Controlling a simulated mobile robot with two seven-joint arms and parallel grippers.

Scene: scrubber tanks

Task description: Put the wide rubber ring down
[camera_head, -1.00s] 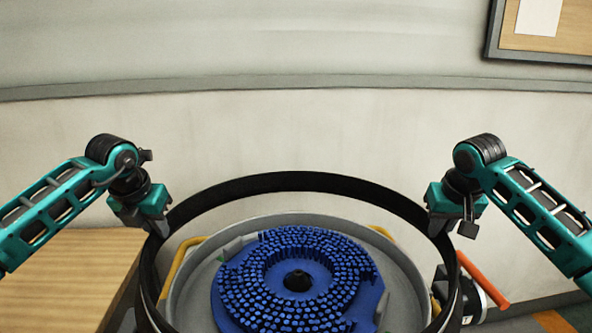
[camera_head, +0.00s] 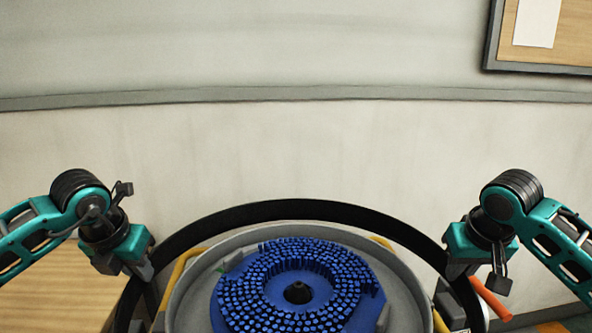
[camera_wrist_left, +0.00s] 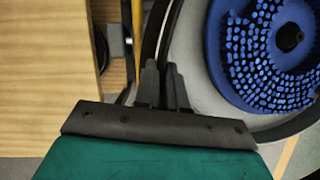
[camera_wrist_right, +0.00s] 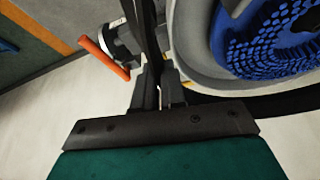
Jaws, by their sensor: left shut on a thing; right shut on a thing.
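The wide rubber ring (camera_head: 300,209) is a large black hoop around the grey round tank (camera_head: 235,240), with its near part cut off by the head view's lower edge. My left gripper (camera_head: 142,272) is shut on the ring's left side, and its fingers show on the black band in the left wrist view (camera_wrist_left: 162,88). My right gripper (camera_head: 452,272) is shut on the ring's right side; its fingers also show in the right wrist view (camera_wrist_right: 158,88). Whether the ring touches anything below is hidden.
A blue bristled disc brush (camera_head: 298,290) lies inside the tank. A wooden table (camera_head: 50,295) stands at the left. An orange handle (camera_head: 490,298) sticks out at the right, near the ring. A pale wall (camera_head: 300,150) is behind, with a board (camera_head: 550,40) at upper right.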

